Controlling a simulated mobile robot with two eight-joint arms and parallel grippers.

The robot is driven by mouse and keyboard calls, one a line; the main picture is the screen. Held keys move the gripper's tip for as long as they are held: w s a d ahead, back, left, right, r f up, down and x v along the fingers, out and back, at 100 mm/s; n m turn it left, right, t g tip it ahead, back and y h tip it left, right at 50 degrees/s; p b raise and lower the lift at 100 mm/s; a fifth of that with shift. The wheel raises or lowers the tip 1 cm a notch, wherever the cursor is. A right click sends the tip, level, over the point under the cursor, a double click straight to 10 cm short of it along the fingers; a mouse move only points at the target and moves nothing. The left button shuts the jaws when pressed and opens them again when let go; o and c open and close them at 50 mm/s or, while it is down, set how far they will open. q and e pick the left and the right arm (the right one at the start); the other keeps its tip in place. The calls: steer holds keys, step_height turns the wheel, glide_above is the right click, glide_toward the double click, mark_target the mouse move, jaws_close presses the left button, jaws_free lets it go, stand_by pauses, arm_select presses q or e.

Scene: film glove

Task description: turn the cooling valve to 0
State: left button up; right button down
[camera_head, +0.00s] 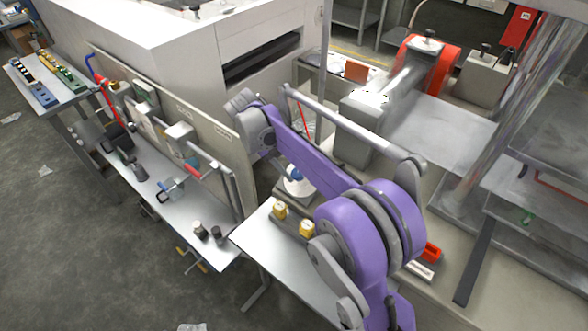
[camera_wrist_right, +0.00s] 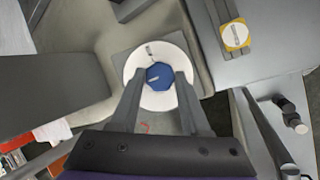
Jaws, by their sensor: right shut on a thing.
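The cooling valve is a blue many-sided knob (camera_wrist_right: 159,77) on a round white dial (camera_wrist_right: 133,66). In the right wrist view the knob has a small pale mark on its face, and the dial has a small dark-edged mark above it; I cannot read a number. My right gripper (camera_wrist_right: 160,74) has one finger on each side of the knob and is shut on it. In the head view the blue knob (camera_head: 296,172) and white dial (camera_head: 299,188) show partly behind my purple right arm, which hides most of the hand. My left gripper is not in view.
An upright panel (camera_head: 215,130) and a bench (camera_head: 150,190) with fittings lie left. Open floor lies at lower left.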

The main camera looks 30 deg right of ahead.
stand_by(0.4)
steer(key=shift+c, duration=1.9)
jaws_free()
steer(key=v, duration=1.1)
steer(key=shift+p, duration=0.4)
steer(key=shift+d+f, duration=0.1)
steer(key=s+a+f+t+y, duration=0.1)
steer(key=s+f+t, duration=0.2)
steer(key=s, duration=0.5)
steer(key=s+a+f+n+t+y, duration=0.1)
steer(key=s+a+f+t+y, duration=0.1)
steer(key=s+f, duration=0.3)
steer(key=s+a+f+t+y+p, duration=0.1)
steer(key=s+a+f+t+y, duration=0.1)
steer(key=s, duration=1)
step_height(320, 180, down, 2)
steer(key=shift+f+n+t, duration=0.2)
steer(key=shift+n+t, duration=0.2)
steer(key=shift+t, duration=0.5)
